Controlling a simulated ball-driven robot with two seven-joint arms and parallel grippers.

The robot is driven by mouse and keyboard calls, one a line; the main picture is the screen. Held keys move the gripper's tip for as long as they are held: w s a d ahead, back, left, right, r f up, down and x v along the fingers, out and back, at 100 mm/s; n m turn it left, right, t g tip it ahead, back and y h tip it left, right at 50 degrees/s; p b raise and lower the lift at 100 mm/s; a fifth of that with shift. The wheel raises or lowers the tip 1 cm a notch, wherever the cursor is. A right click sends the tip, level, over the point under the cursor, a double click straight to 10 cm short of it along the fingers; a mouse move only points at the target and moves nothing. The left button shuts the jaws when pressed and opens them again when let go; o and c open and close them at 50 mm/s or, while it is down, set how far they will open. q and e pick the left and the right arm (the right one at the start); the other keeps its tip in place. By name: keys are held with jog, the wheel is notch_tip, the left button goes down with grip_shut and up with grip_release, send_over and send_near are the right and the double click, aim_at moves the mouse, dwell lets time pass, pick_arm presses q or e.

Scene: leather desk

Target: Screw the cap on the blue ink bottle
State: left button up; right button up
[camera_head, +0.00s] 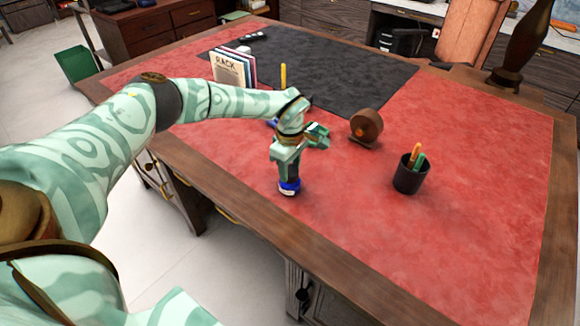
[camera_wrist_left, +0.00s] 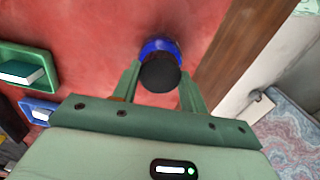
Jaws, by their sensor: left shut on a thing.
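The blue ink bottle (camera_head: 290,188) stands on the red desk top near its front edge, below my left gripper. It also shows in the left wrist view (camera_wrist_left: 160,46), partly covered by a round black cap (camera_wrist_left: 160,74). My left gripper (camera_head: 288,172) points down over the bottle. In the left wrist view its two green fingers (camera_wrist_left: 160,82) are on either side of the black cap and shut on it. The cap is in line with the bottle; I cannot tell whether it touches the bottle's neck or is seated on it. My right gripper is out of view.
A black pen cup (camera_head: 408,180) and a brown round object (camera_head: 366,127) stand to the right. Books (camera_head: 232,70) stand behind my left arm. A green tray (camera_wrist_left: 48,66) lies beside the gripper. The red desk top at front right is clear.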

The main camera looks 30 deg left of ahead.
pick_arm(q)
jog(key=shift+m, duration=0.9)
jog(key=o, duration=1)
notch_tip(320, 180, up, 16)
jog(key=p, duration=0.4)
